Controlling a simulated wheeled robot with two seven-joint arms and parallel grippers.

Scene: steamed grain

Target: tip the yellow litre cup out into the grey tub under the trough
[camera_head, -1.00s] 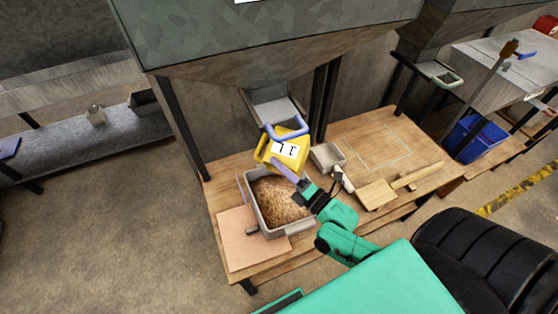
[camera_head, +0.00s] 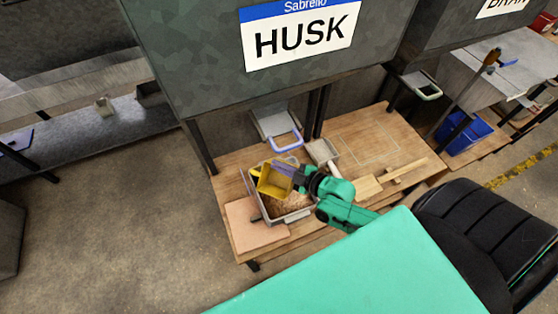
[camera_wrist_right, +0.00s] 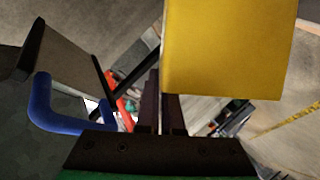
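The yellow litre cup (camera_head: 274,183) is tilted over the grey tub (camera_head: 293,217), and no label shows on its visible side. My right gripper (camera_head: 300,178) is at the cup's purple handle, on the cup's right, and is shut on it. In the right wrist view the cup (camera_wrist_right: 225,50) fills the upper right, beside my close-set dark fingers (camera_wrist_right: 161,100). Brown grain (camera_head: 293,203) lies in the tub, partly hidden by the cup and gripper. I cannot tell whether anything is left in the cup. My left gripper is not in view.
The trough's grey chute (camera_head: 271,121) with its blue handle (camera_head: 285,141) is just above and behind the cup. A small grey container (camera_head: 322,151) stands right of the tub. A pink board (camera_head: 252,226) lies at left. A wooden paddle (camera_head: 368,187) lies at right.

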